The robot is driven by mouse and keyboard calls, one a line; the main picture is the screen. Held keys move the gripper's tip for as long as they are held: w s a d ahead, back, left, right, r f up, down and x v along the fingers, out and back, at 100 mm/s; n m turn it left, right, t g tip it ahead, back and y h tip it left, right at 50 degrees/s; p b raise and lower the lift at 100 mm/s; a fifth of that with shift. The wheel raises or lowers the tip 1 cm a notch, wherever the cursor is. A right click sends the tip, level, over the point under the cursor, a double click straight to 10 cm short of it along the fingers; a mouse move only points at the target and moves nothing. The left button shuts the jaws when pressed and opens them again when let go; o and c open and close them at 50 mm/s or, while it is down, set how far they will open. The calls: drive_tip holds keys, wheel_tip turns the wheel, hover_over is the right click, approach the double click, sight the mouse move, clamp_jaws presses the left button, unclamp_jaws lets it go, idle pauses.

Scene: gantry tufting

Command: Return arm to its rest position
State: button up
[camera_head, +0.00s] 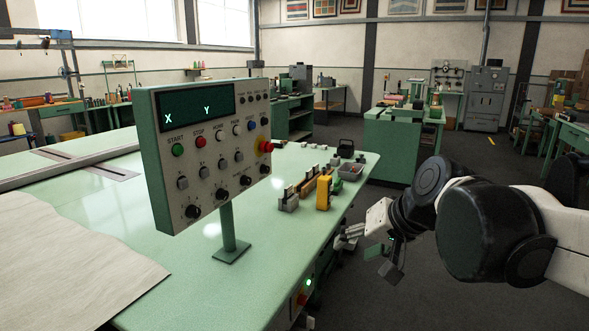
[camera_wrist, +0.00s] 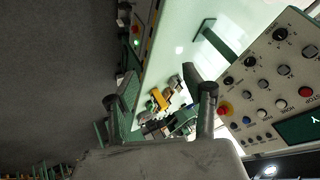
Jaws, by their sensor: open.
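My gripper (camera_head: 352,237) is at the end of my arm, which reaches in from the right side of the head view. It is beside the right edge of the green table (camera_head: 190,262), near the edge's height. In the wrist view my gripper (camera_wrist: 162,105) shows two fingers spread apart with nothing between them. Beyond the fingers lie the table and small items on it, at a distance.
A control panel (camera_head: 213,150) stands on a post on the table, left of my arm. A yellow item (camera_head: 324,192) and several small parts stand near the table's right edge. A lit green button (camera_head: 309,282) is on the table's side. Dark floor (camera_head: 395,306) is open below my arm.

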drive_tip(key=s+d+f+h, duration=0.1)
drive_tip(key=s+d+f, duration=0.1)
drive_tip(key=s, duration=0.3)
drive_tip(key=s+d+f+n+h, duration=0.1)
drive_tip(key=s+d+f, duration=0.2)
drive_tip(key=s, duration=0.2)
drive_tip(key=s+d+f+h, duration=0.2)
drive_tip(key=s+f, duration=0.1)
drive_tip(key=s, duration=0.2)
drive_tip(key=shift+d+n, duration=0.3)
drive_tip(key=shift+d, duration=0.1)
